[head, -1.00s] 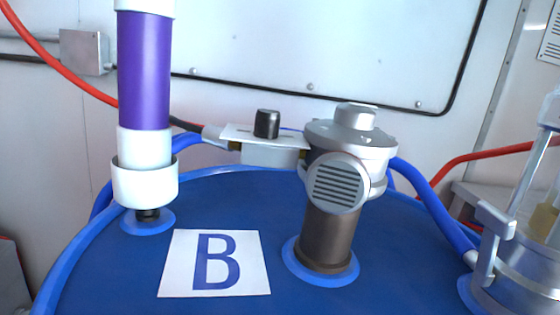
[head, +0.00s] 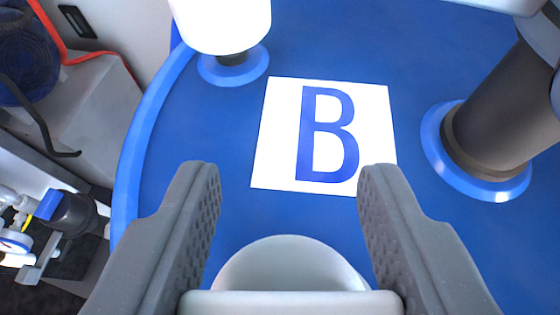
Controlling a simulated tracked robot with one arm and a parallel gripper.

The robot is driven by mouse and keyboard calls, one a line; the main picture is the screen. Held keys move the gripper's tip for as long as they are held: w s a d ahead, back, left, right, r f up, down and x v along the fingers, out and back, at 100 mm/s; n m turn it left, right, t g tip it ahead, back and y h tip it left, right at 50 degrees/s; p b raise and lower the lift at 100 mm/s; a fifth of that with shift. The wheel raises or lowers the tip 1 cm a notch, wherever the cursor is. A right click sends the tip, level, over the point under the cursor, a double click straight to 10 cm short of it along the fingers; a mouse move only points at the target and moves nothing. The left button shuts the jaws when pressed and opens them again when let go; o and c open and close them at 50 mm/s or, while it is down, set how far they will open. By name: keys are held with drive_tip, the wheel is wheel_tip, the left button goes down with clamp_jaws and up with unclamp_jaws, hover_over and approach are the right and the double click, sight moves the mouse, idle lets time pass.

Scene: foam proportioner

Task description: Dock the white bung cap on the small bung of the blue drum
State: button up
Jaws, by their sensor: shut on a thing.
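My gripper (head: 289,180) is at the bottom of the view, its grey ribbed fingers on either side of a white rounded piece (head: 290,265), which looks like the white bung cap. It is held above the top of the blue drum (head: 235,125); its underside is hidden. At the upper left of the drum top, a small dark fitting in a blue ring (head: 243,70) stands under a white collar (head: 225,20). I cannot tell whether this is the small bung; no open bung shows. The held piece is apart from that fitting.
A white label with a blue B (head: 270,150) lies on the drum ahead of the fingers. A thick dark pump tube (head: 505,110) rises from a blue ring (head: 440,150) at the right. The drum's raised rim (head: 135,160) curves along the left, with equipment beyond it.

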sight(333, 272)
drive_tip(key=shift+s+d+f+b, duration=0.15)
drive_tip(key=shift+d+f+b, duration=0.4)
drive_tip(key=shift+f, duration=0.15)
drive_tip(key=shift+d+f+b, duration=0.15)
drive_tip(key=shift+f+b, duration=0.6)
drive_tip(key=shift+f, duration=0.1)
drive_tip(key=shift+s+f+b, duration=0.1)
drive_tip(key=shift+f+b, duration=0.9)
drive_tip(key=shift+f, duration=0.15)
drive_tip(key=shift+s+p, duration=0.2)
drive_tip(key=shift+p, duration=0.15)
drive_tip(key=shift+f+b, duration=0.35)
drive_tip(key=shift+f, duration=0.15)
drive_tip(key=o, duration=0.7)
drive_tip(key=shift+s+r, duration=0.1)
